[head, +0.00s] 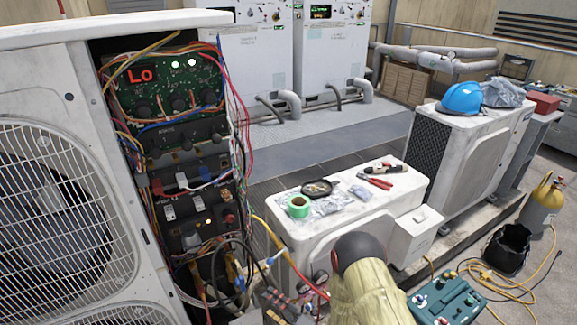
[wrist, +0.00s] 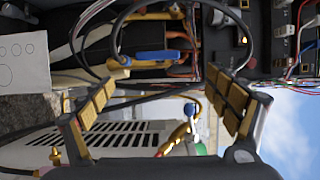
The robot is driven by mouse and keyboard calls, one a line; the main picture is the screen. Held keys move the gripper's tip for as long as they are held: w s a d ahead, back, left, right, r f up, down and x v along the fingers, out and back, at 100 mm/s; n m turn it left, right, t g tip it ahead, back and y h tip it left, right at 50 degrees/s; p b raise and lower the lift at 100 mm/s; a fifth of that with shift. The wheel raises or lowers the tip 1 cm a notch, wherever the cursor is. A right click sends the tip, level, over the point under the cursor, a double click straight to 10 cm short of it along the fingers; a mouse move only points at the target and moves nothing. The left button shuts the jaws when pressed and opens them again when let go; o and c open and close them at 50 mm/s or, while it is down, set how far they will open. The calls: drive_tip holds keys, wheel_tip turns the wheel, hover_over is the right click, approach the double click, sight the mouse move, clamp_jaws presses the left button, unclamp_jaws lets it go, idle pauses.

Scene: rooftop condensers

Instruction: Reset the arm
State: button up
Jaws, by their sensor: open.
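My gripper (wrist: 165,80) is open in the wrist view, with its two yellow-padded fingers apart at left and right. Nothing is clamped between the pads. Cables and a blue-sleeved part (wrist: 158,56) show beyond and between the fingertips. In the head view my covered arm rises at the bottom centre, and the gripper is low beside the open condenser unit (head: 135,30). Its wiring bay holds a control board with a red "Lo" display (head: 139,76). Below are a switch panel (head: 185,190) and loose wires. Whether a finger touches a cable I cannot tell.
A low white unit (head: 275,222) carries green tape (head: 298,206), red pliers (head: 376,182) and a dark dish (head: 318,187). Another unit behind holds a blue helmet (head: 462,98). A green box (head: 447,302), black bucket (head: 507,248) and yellow hose are at right. The grey walkway (head: 330,140) is clear.

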drive_tip(key=s+d+f+n+g+h, duration=0.2)
drive_tip(key=d+f+n+h, duration=0.15)
drive_tip(key=f, duration=0.45)
drive_tip(key=s+d+f+n+g+h, duration=0.2)
drive_tip(key=d+f+g+h, duration=0.15)
drive_tip(key=f, duration=0.45)
drive_tip(key=s+d+r+n+g+h, duration=0.2)
drive_tip(key=d+r+h, duration=0.35)
drive_tip(key=d, duration=0.45)
drive_tip(key=s+d+r+g+h, duration=0.1)
drive_tip(key=s+d+r, duration=0.2)
drive_tip(key=r, duration=0.4)
drive_tip(key=s+d+r+n+g+h, duration=0.1)
drive_tip(key=s+d+r, duration=0.15)
drive_tip(key=r, duration=0.35)
drive_tip(key=s+d+r+g+h, duration=0.1)
drive_tip(key=s+d+r, duration=0.15)
drive_tip(key=r, duration=0.45)
drive_tip(key=s+d+r+t, duration=0.1)
drive_tip(key=s+r, duration=0.3)
drive_tip(key=r, duration=0.5)
drive_tip(key=s+r+m+t, duration=0.1)
drive_tip(key=s+r, duration=0.3)
drive_tip(key=r, duration=0.6)
drive_tip(key=s+d+r+t, duration=0.1)
drive_tip(key=s+r+t, duration=0.2)
drive_tip(key=r, duration=0.7)
drive_tip(key=shift+s+d+y, duration=0.35)
drive_tip(key=shift+s+y, duration=0.05)
drive_tip(key=shift+y, duration=0.05)
